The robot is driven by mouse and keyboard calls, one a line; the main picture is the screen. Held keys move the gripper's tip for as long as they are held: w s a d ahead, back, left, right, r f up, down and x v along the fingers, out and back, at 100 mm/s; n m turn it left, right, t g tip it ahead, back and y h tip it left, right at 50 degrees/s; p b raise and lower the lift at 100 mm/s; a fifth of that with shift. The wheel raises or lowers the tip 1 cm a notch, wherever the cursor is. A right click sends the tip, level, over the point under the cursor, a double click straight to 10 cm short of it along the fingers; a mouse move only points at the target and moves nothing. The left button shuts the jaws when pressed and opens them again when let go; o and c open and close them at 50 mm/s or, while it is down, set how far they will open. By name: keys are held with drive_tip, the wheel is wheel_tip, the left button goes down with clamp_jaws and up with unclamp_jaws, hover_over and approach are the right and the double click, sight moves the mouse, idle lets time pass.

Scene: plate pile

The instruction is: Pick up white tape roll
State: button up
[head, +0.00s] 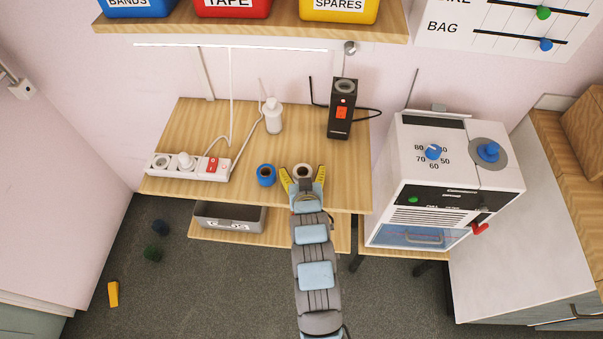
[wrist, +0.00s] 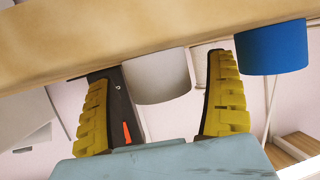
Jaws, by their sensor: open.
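The white tape roll (head: 302,171) stands on the wooden table near its front edge. In the wrist view, which looks upside down, the white tape roll (wrist: 157,78) shows between the two yellow fingers. My gripper (head: 302,177) is open at the front side of the roll, with one finger to each side. In the wrist view a gap shows between the roll and each finger of my gripper (wrist: 160,82). Whether the fingertips reach past the roll's middle is hard to tell.
A blue tape roll (head: 265,175) stands just left of my gripper, also in the wrist view (wrist: 271,49). A power strip (head: 188,166), white bottle (head: 273,116) and black device (head: 342,108) are on the table (head: 205,125). A white machine (head: 440,185) stands right.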

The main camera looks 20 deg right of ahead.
drive_tip(key=shift+f, duration=0.1)
drive_tip(key=c, duration=1.3)
drive_tip(key=shift+o, duration=0.2)
